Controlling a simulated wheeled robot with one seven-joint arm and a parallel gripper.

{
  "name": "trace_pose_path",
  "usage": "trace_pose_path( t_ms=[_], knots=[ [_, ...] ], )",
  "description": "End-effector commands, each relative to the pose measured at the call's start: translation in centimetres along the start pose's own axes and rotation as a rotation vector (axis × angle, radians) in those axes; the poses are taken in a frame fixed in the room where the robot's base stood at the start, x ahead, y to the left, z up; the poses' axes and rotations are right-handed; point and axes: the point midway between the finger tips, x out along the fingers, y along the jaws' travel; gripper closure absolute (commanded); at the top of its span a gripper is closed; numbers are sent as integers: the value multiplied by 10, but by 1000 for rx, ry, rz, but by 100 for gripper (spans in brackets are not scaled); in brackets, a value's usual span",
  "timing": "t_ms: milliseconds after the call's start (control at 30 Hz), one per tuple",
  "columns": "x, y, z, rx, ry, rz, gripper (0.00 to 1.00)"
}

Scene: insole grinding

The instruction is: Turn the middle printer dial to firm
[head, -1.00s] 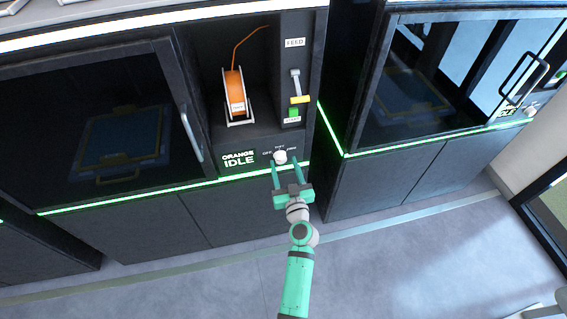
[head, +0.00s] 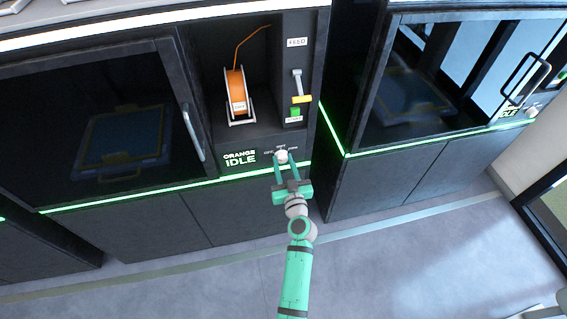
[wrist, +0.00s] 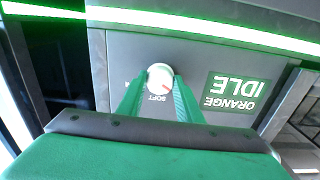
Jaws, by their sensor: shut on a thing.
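The middle printer's dial (head: 281,156) is a small white round knob on the dark panel, right of the green ORANGE IDLE display (head: 239,158). Small labels surround it, with OFF to its left and FIRM to its right. My green gripper (head: 283,162) has its two fingers closed on the dial from the front. In the wrist view the dial (wrist: 159,75) sits between the fingertips. A red mark on its face points down and right, beside the SOFT label below it in that view. The fingers hide part of the other labels.
Above the dial is a bay with an orange filament spool (head: 238,98) and a FEED lever (head: 299,88). A printer door with a handle (head: 191,133) is to the left. Another printer (head: 420,90) stands to the right. The floor in front is clear.

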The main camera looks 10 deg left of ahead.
Motion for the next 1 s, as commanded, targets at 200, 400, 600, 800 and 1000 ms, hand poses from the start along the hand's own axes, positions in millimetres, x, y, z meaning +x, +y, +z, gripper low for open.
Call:
trace_pose_path(
  t_ms=[200,400,600,800,1000],
  knots=[
    [0,-1,0,101,0,-1,90],
    [0,-1,0,264,0,-1,90],
    [1,-2,0,454,0,-2,90],
    [1,-1,0,644,1,-1,90],
    [1,-1,0,835,0,-1,90]
  ],
)
